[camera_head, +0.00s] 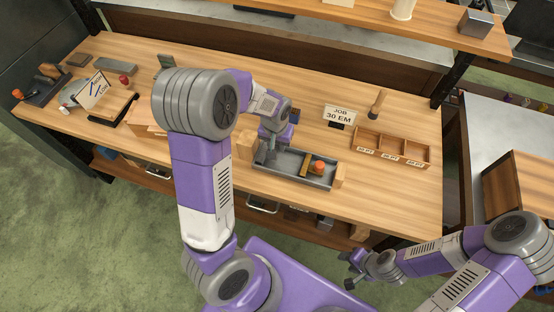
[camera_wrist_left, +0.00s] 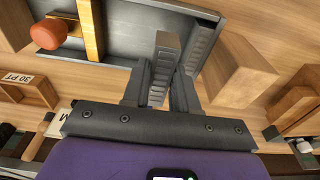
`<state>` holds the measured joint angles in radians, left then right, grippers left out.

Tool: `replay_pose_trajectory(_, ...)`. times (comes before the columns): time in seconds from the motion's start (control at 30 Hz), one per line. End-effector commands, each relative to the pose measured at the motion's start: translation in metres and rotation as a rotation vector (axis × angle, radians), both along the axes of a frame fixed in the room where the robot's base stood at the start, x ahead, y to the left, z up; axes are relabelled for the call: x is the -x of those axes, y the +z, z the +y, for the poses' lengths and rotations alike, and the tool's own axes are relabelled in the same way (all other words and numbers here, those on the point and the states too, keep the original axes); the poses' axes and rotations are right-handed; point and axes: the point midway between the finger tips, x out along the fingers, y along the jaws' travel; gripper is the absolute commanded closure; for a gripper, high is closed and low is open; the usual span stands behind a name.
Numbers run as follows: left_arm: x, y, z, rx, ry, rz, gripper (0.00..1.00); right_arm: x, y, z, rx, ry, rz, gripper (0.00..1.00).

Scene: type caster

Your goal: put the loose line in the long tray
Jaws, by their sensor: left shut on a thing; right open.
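The long tray (camera_head: 290,177) is a grey metal tray near the front of the bench; its floor also shows in the left wrist view (camera_wrist_left: 125,22). A brass bar (camera_wrist_left: 91,28) with an orange knob (camera_wrist_left: 48,34) sits in it, toward the right end in the head view. My left gripper (camera_head: 271,156) is over the tray's left end, pointing down. Its fingers (camera_wrist_left: 177,68) are shut on a narrow grey piece, apparently the loose line, mostly hidden between them. I cannot tell whether it touches the tray floor. My right gripper (camera_head: 348,270) is open and empty, in front of the bench.
Wooden blocks stand at the tray's left end (camera_head: 246,146) and right end (camera_head: 339,176). A compartmented wooden box (camera_head: 392,146) and a "JOB 30 EM" sign (camera_head: 340,115) are behind to the right. A sign card (camera_head: 94,91) and tools are at far left. A shelf runs above the back.

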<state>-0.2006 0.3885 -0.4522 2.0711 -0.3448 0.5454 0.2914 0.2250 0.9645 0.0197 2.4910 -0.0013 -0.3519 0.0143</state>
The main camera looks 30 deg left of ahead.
Motion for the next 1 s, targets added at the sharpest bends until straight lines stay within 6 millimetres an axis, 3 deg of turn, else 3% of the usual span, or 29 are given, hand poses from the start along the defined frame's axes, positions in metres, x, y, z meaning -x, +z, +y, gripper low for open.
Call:
replay_pose_trajectory(0.1,0.000,-0.021,0.000,0.000,-0.001,0.000,1.00,0.000,-0.008,0.000,0.000,0.000,-0.001,0.54)
replay_pose_trajectory(0.33,-0.001,-0.038,0.000,0.000,-0.001,-0.002,1.00,0.000,-0.012,0.000,0.000,0.000,-0.001,0.54)
replay_pose_trajectory(0.53,0.000,-0.065,0.000,0.001,-0.001,0.000,1.00,0.000,-0.021,0.000,0.000,0.000,-0.001,0.54)
replay_pose_trajectory(0.93,-0.001,-0.071,-0.001,0.001,-0.001,-0.003,1.00,0.000,-0.024,0.000,0.000,0.000,-0.001,0.54)
replay_pose_trajectory(0.97,0.000,-0.071,-0.001,0.001,-0.001,-0.001,0.69,0.000,-0.023,0.000,0.000,0.000,-0.001,0.54)
replay_pose_trajectory(1.0,0.000,-0.070,-0.001,0.001,-0.001,-0.001,0.63,0.000,-0.023,0.000,0.000,0.000,-0.001,0.54)
